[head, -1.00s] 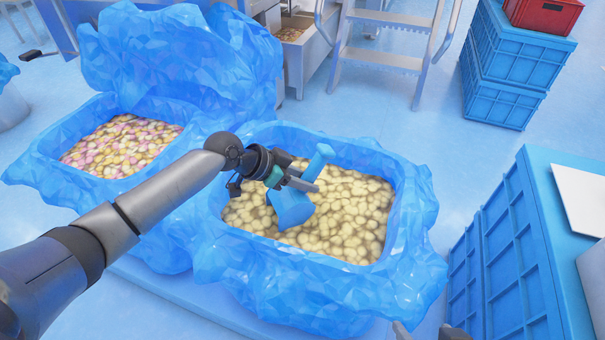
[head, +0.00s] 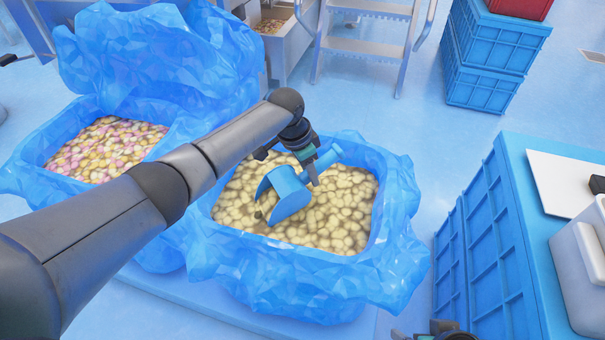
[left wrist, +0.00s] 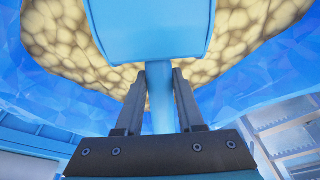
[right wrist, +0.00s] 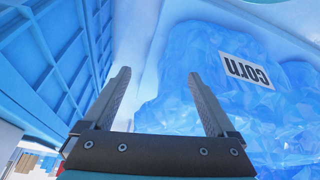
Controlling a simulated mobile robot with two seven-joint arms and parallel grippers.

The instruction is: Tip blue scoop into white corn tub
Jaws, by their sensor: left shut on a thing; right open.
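The blue scoop (head: 288,194) is over the pale yellow corn in the middle tub, its bowl low at the surface; I cannot tell if it touches or holds any. My left gripper (head: 314,180) is shut on its handle. In the left wrist view, the handle (left wrist: 161,100) is between the fingers and the bowl (left wrist: 148,32) beyond. The corn tub is draped in a blue liner (head: 300,270); a "corn" label (right wrist: 246,71) shows in the right wrist view, and the tub's own wall is hidden. My right gripper (right wrist: 162,95) is open and empty beside this liner.
A second lined tub with pink and yellow pieces (head: 105,150) stands at the left. A blue crate stack (head: 500,235) at the right carries a white board (head: 560,180) and a white container (head: 582,265). More blue crates (head: 490,65) and metal steps (head: 365,45) stand behind.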

